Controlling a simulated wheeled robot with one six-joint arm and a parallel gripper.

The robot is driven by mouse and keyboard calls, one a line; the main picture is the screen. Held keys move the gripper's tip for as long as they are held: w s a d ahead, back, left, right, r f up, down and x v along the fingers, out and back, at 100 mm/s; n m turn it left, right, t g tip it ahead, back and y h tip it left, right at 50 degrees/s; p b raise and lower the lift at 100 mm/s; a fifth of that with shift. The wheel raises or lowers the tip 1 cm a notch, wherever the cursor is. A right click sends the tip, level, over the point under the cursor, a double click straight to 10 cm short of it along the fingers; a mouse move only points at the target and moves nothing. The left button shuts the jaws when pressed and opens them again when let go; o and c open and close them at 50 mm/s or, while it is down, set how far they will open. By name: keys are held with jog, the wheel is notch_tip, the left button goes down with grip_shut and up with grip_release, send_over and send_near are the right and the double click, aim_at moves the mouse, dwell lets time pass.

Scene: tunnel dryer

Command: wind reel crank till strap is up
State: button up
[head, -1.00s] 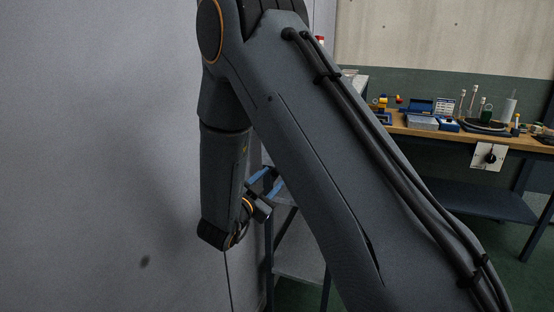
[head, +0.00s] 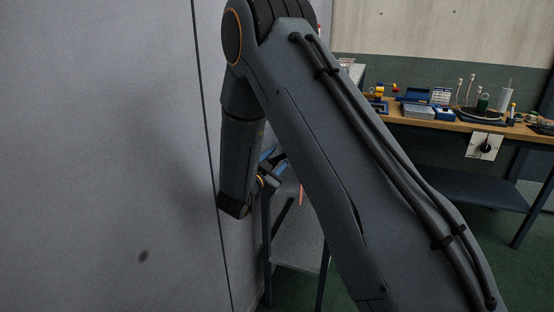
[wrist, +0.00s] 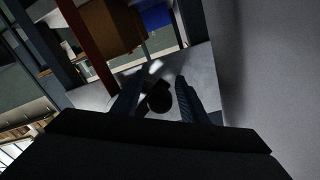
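My gripper (wrist: 160,82) is open in the wrist view, its two dark fingers standing apart. A dark round knob-like piece (wrist: 160,97) shows between the fingers, with slim gaps at its sides; I cannot tell whether it is the crank's handle or whether they touch it. A reddish strip (wrist: 88,42), possibly the strap, runs down the upper left of the wrist view. In the head view my gripper (head: 272,164) is small and partly hidden by my arm, beside the grey wall. A thin red strip (head: 301,193) shows just right of it. The reel cannot be made out.
A large grey wall or panel (head: 100,150) fills the left of the head view, close to my arm. A grey stand (head: 297,250) is below my gripper. A wooden workbench (head: 460,127) with several small items and a black knob on a white plate (head: 485,146) stands at right.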

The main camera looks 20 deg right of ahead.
grip_shut()
jog(key=shift+w+a+r, duration=0.1)
jog(key=shift+a+r, duration=0.05)
jog(key=shift+r, duration=0.1)
dwell(0.5)
